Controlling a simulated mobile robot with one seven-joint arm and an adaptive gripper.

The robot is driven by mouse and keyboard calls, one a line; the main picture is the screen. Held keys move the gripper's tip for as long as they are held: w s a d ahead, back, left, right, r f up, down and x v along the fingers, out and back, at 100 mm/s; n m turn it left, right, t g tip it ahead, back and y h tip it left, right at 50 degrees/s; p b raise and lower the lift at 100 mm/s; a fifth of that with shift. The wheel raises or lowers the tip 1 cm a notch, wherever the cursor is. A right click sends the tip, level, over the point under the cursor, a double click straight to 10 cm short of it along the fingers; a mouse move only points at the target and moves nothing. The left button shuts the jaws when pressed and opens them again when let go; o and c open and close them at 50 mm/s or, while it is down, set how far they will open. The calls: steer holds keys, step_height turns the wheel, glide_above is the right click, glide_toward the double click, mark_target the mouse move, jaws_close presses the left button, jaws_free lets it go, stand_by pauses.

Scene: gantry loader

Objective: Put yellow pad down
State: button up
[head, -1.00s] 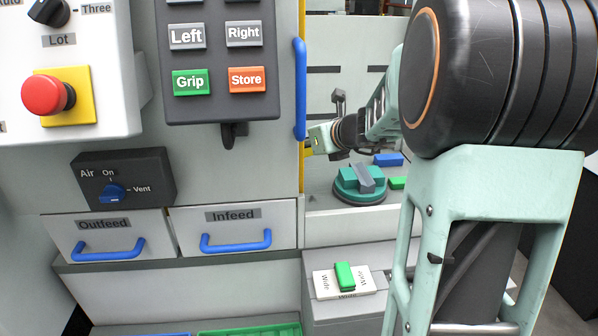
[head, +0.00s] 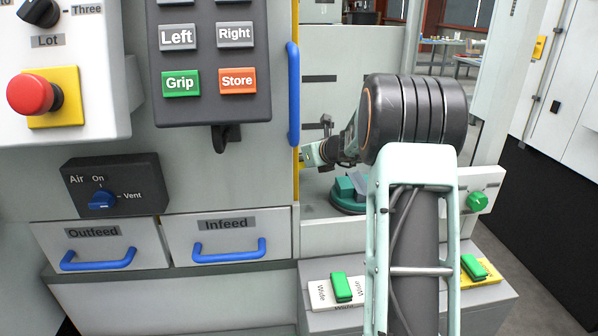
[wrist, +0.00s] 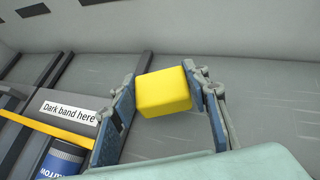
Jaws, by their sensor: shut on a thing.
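The yellow pad (wrist: 163,92) is a small block with rounded edges, held between the two fingers of my gripper (wrist: 166,98) in the wrist view. The gripper is shut on it, and the pad appears clear of the pale grey surfaces behind it; the distance to them is hard to judge. In the head view my arm reaches into the machine opening, and its wrist end is near the yellow-edged panel at left. The pad cannot be made out there.
A teal round fixture (head: 348,208) stands inside the opening. The wrist view shows a "Dark band here" label (wrist: 70,111), a yellow bar (wrist: 48,129) and a blue canister (wrist: 60,163). A blue handle (head: 293,94) borders the opening. Green blocks (head: 341,287) sit on the front ledge.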

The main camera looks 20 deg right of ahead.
mark_target(303, 168)
steer(key=shift+w+d+f, duration=0.1)
steer(key=shift+w+f, duration=0.25)
steer(key=shift+w+d+f+b, duration=0.15)
steer(key=shift+f+b, duration=0.2)
steer(key=shift+f, duration=0.6)
steer(key=shift+w+a+f+b, duration=0.1)
steer(key=shift+f+b, duration=0.25)
steer(key=shift+f, duration=0.55)
steer(key=shift+f, duration=0.1)
steer(key=shift+f, duration=0.15)
steer(key=o, duration=1)
steer(key=shift+r, duration=0.35)
steer(key=p+v, duration=0.1)
steer(key=v, duration=1.1)
steer(key=shift+f, duration=0.1)
